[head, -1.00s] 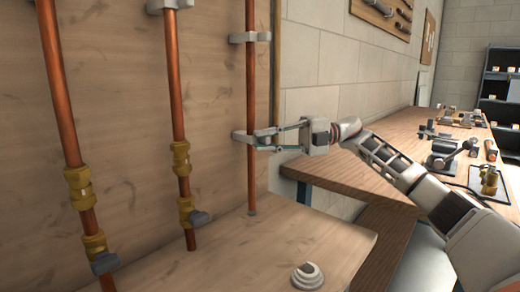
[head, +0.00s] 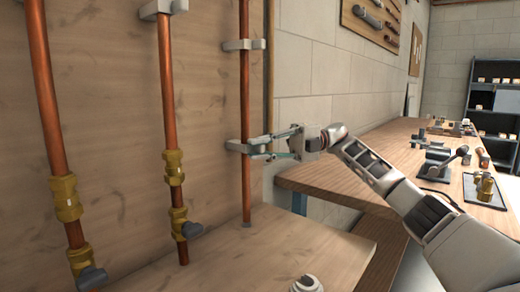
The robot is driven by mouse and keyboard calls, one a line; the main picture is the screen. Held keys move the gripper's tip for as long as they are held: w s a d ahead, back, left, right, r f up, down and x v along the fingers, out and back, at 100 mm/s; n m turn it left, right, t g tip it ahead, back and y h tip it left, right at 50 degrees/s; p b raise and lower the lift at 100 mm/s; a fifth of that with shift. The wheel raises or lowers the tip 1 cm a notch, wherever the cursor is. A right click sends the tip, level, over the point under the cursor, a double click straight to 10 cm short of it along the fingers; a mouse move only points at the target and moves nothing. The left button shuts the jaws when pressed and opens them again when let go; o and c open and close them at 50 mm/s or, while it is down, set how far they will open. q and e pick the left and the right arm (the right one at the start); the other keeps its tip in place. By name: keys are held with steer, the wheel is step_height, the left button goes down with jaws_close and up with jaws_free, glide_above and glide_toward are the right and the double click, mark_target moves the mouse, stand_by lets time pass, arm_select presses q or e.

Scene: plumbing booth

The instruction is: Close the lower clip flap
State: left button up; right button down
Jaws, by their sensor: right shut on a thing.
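The lower clip (head: 238,147) is a light grey pipe clip on the wooden board, around the rightmost copper pipe (head: 246,195). Its flap lies at the pipe's right side, partly hidden by my fingers, so I cannot tell whether it is latched. My right gripper (head: 263,149) reaches in from the right, its fingers at the clip and shut on the clip flap. The upper clip (head: 243,44) sits on the same pipe higher up. My left gripper is not in view.
Two more copper pipes (head: 168,105) with brass valves (head: 66,198) stand to the left. A wooden ledge (head: 300,240) lies below, with a pale round fitting (head: 306,284). A workbench (head: 350,180) with tools stands at the right, under my right arm.

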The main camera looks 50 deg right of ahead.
steer(key=c, duration=2)
jaws_free()
steer(key=shift+o, duration=0.2)
steer(key=v, duration=1.2)
